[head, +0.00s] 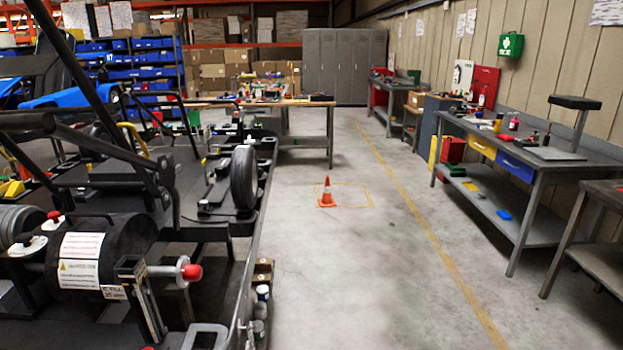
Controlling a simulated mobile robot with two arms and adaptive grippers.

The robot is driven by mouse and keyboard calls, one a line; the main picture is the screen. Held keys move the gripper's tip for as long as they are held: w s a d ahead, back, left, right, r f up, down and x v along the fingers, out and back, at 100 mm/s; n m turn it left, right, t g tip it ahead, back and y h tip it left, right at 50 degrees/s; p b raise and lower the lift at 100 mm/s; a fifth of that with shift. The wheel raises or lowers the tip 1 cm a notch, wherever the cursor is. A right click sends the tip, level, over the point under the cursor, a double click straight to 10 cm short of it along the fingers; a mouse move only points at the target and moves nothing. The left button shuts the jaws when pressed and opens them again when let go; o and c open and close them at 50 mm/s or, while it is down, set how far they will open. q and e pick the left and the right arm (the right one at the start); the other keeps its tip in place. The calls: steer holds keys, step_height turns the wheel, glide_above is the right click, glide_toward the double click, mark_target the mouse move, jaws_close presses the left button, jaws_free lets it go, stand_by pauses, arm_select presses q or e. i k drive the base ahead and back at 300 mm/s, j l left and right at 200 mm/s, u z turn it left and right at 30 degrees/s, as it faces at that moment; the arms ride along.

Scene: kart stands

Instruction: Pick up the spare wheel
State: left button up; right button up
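A black wheel (244,178) with a tyre stands upright on the dark flat deck of a kart stand (215,210), left of centre in the head view. I cannot tell whether this is the spare wheel or a wheel fitted to the kart. A dark round ribbed thing, possibly another tyre (20,225), is partly cut off at the left edge. Neither of my grippers shows in the head view.
Workbenches (525,165) line the right wall. Lockers (344,65) and a wooden-topped bench (300,102) stand at the back. A black cylinder (95,255) is near left.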

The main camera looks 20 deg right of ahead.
mark_target(243, 166)
steer(key=z, duration=0.15)
steer(key=i+l+u, duration=0.1)
steer(key=u, duration=0.3)
steer(key=l+u, duration=0.1)
steer(key=u, duration=0.3)
steer(key=i+l+u, duration=0.1)
steer(key=u, duration=0.3)
steer(key=l+u, duration=0.35)
steer(key=i+j, duration=0.05)
steer(key=j, duration=0.05)
